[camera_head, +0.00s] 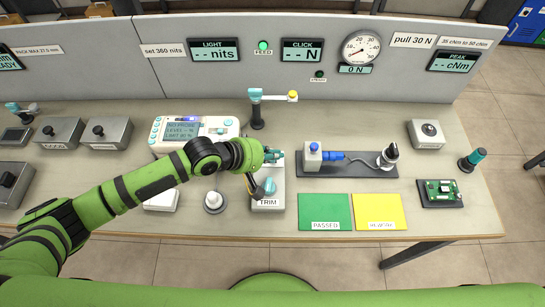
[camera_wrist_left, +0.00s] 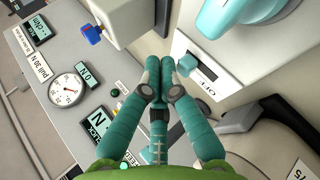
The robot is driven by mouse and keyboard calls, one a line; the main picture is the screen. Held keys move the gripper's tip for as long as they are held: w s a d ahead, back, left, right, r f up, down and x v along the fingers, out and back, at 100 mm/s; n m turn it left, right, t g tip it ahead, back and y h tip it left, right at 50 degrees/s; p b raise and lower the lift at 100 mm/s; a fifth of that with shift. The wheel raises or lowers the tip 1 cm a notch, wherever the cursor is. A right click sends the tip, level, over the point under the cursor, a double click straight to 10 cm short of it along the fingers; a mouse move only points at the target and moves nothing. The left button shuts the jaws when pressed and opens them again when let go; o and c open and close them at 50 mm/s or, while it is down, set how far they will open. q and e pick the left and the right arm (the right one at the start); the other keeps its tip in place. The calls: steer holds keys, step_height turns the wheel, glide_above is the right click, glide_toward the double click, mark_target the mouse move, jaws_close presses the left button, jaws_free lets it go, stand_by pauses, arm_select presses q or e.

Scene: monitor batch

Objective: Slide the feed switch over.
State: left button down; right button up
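The feed switch is a small teal slider (camera_wrist_left: 187,65) in a dark slot on a white housing (camera_wrist_left: 222,55), in the left wrist view. An OFF label is printed beside the slot. In the head view the white housing with a large teal knob and a TRIM label (camera_head: 268,203) lies under my left gripper (camera_head: 273,156), which hides its far part. In the wrist view my left gripper (camera_wrist_left: 160,70) has its teal fingers together, with tips right beside the slider. I cannot tell whether they touch it. My right gripper is not in view.
A green FEED lamp (camera_head: 263,45) is on the grey panel. A white box with a screen (camera_head: 190,130) stands left of the gripper. A dark tray (camera_head: 348,171) with a blue-and-white fixture is right. Green (camera_head: 325,212) and yellow (camera_head: 380,212) mats lie in front.

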arm_select(q)
steer(key=shift+p, duration=0.75)
stand_by(0.7)
steer(key=shift+a, duration=0.85)
stand_by(0.5)
steer(key=shift+d+p, duration=0.25)
steer(key=shift+p, duration=0.15)
steer(key=shift+r, duration=0.1)
steer(key=r+p, duration=0.2)
steer(key=p, duration=0.1)
steer(key=s+r+p, duration=0.1)
steer(key=r+p, duration=0.2)
steer(key=p, duration=0.1)
steer(key=shift+s+r, duration=0.1)
steer(key=shift+r, duration=0.25)
stand_by(0.5)
